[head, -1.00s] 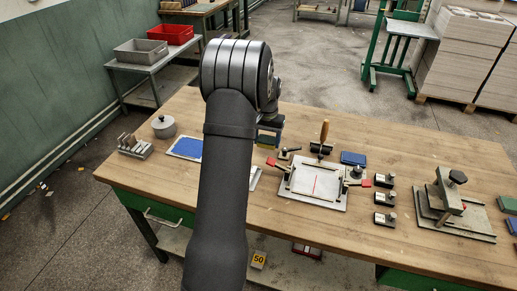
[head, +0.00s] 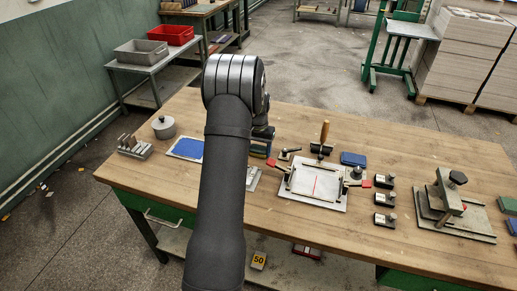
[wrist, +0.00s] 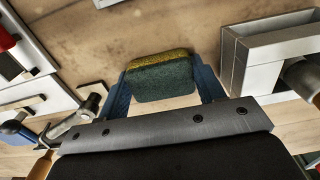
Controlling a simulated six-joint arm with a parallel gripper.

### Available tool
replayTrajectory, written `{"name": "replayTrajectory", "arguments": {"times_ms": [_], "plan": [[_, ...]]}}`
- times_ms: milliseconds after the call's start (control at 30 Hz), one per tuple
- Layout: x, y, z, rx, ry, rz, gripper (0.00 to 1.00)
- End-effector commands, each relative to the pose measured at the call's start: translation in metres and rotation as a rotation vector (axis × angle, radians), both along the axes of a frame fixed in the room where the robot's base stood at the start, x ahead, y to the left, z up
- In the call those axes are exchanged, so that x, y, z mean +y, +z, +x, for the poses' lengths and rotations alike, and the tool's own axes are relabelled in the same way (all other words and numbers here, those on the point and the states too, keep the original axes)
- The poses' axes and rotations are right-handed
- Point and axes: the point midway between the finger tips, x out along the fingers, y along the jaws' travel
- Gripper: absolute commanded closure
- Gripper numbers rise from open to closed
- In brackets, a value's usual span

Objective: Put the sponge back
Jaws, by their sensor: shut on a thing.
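The sponge (wrist: 160,78), green with a yellow layer, sits between the two blue fingers of my gripper (wrist: 164,88) in the wrist view. My gripper is shut on it. In the head view the sponge (head: 259,151) shows small beside my arm, over the middle of the wooden bench. I cannot tell whether it touches the bench top. A grey, box-like metal piece (wrist: 232,62) with a raised rim stands to the right of the sponge in the wrist view, apart from it. My arm hides part of the bench in the head view.
A clamping plate (head: 335,199) with a white sheet stands right of my gripper. A blue pad (head: 353,159) and several small black blocks (head: 384,198) lie beyond. A blue sheet on a plate (head: 188,148) and a lidded grey pot (head: 164,127) are at the left.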

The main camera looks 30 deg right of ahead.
Motion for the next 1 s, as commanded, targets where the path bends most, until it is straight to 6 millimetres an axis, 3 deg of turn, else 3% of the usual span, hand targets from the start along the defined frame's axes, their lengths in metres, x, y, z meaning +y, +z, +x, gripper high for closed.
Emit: {"name": "replayTrajectory", "arguments": {"times_ms": [33, 133, 533, 1000], "plan": [[0.000, -0.001, 0.000, 0.000, 0.000, 0.000, 0.34], [0.000, -0.001, 0.000, 0.000, 0.000, 0.000, 0.16], [0.000, 0.009, 0.000, -0.001, 0.000, -0.001, 0.16], [0.000, 0.101, 0.000, -0.001, 0.000, -0.001, 0.16]]}}
